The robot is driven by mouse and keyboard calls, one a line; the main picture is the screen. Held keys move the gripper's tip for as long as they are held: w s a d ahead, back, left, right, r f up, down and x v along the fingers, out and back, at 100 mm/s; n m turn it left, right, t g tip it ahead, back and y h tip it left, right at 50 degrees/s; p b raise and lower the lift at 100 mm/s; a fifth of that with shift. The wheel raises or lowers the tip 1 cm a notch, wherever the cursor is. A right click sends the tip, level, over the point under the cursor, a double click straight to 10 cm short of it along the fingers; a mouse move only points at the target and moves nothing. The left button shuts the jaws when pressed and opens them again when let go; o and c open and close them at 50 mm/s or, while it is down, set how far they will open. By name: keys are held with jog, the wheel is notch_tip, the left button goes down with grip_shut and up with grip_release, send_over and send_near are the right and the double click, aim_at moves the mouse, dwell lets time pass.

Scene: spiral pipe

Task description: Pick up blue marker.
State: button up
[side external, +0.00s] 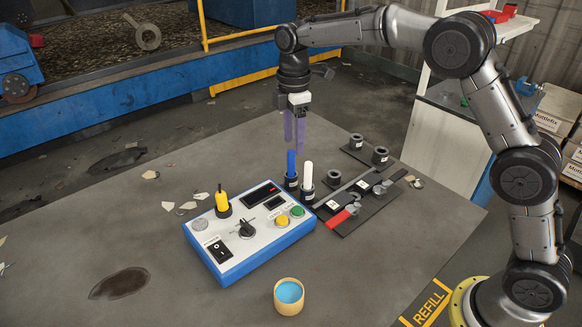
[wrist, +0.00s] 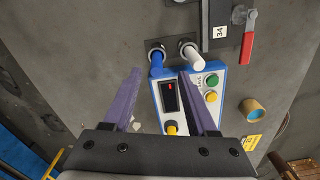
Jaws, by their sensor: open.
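The blue marker (side external: 291,162) stands upright in a small black holder (side external: 291,184) behind the control box. My gripper (side external: 294,143) has two purple fingers pointing down, just above the marker's top end. In the wrist view, the blue marker (wrist: 157,63) shows just beyond the fingertips, roughly in line with the gap of my gripper (wrist: 160,73). The fingers are apart, with nothing between them that I can see held. The lower end of the marker is hidden in its holder.
A white marker (side external: 308,174) stands in its own holder close on the right of the blue one. A blue-and-white control box (side external: 240,254) with buttons is in front. A black plate with a red-handled valve (side external: 340,218) lies to the right. A cup (side external: 289,297) stands nearer.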

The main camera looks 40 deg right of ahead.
aim_at(291, 162)
jog(key=shift+w+a+f, duration=0.1)
jog(key=shift+w+f, duration=0.05)
jog(key=shift+f, duration=1.75)
jog(key=shift+w+a+f, duration=0.1)
jog(key=shift+w+f, duration=0.05)
jog(key=shift+f, duration=1.7)
grip_shut()
